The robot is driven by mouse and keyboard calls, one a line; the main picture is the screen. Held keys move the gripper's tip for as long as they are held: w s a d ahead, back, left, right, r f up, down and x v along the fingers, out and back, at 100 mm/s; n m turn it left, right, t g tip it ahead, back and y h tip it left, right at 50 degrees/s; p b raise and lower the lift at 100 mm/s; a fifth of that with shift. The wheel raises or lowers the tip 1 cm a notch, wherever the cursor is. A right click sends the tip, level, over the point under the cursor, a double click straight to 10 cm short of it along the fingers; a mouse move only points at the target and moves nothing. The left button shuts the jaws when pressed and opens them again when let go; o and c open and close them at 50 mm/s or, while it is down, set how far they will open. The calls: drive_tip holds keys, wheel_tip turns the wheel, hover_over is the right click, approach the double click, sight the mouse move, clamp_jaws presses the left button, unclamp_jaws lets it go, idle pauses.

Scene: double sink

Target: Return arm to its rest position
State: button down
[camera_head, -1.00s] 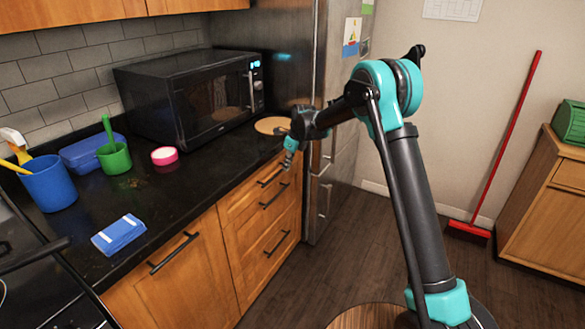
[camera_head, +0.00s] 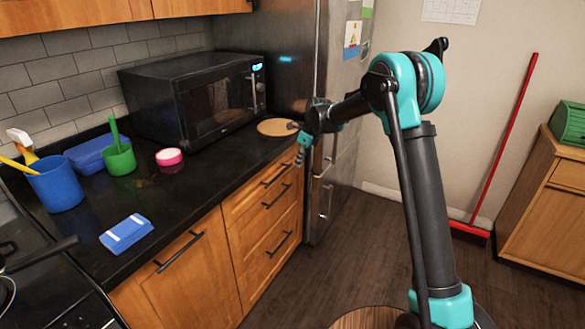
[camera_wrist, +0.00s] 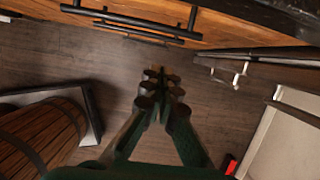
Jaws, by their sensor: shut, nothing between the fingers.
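My gripper (camera_head: 301,156) hangs downward at the end of my raised arm, in front of the drawer fronts (camera_head: 270,205) near the counter's right end. In the wrist view my gripper (camera_wrist: 160,82) points down over the brown wood floor (camera_wrist: 115,75). Its fingers are together and hold nothing. My arm rises from the lower right of the head view and bends at a teal elbow joint towards the counter.
The black microwave (camera_head: 195,100) and a round wooden board (camera_head: 277,127) are on the dark counter. The steel fridge (camera_head: 330,185) stands close behind my gripper. A wooden barrel (camera_wrist: 40,140) is at the wrist view's lower left. Floor between shows clear.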

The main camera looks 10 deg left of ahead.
drive_tip(key=w+v, duration=0.1)
drive_tip(key=v, duration=0.5)
drive_tip(key=s+d+n+t+h, duration=0.1)
drive_tip(key=s+d+n, duration=0.4)
drive_tip(key=s+d, duration=0.55)
drive_tip(key=s+d+n+t, duration=0.1)
drive_tip(key=s+d+n, duration=0.55)
drive_tip(key=d, duration=0.65)
drive_tip(key=s+d+f+n, duration=0.2)
drive_tip(key=s+d+n, duration=0.1)
drive_tip(key=s, duration=0.4)
drive_tip(key=s+d+f+n+h, duration=0.1)
drive_tip(key=s+d+f+n, duration=0.2)
drive_tip(key=s+d, duration=0.2)
drive_tip(key=s+d+f+n+t+h, duration=0.1)
drive_tip(key=s+d+f+n, duration=0.2)
drive_tip(key=s, duration=0.7)
drive_tip(key=shift+d+f+n, duration=0.2)
drive_tip(key=shift+d+n, duration=0.35)
drive_tip(key=shift+d, duration=0.3)
drive_tip(key=shift+s+a, duration=0.1)
drive_tip(key=shift+s, duration=0.05)
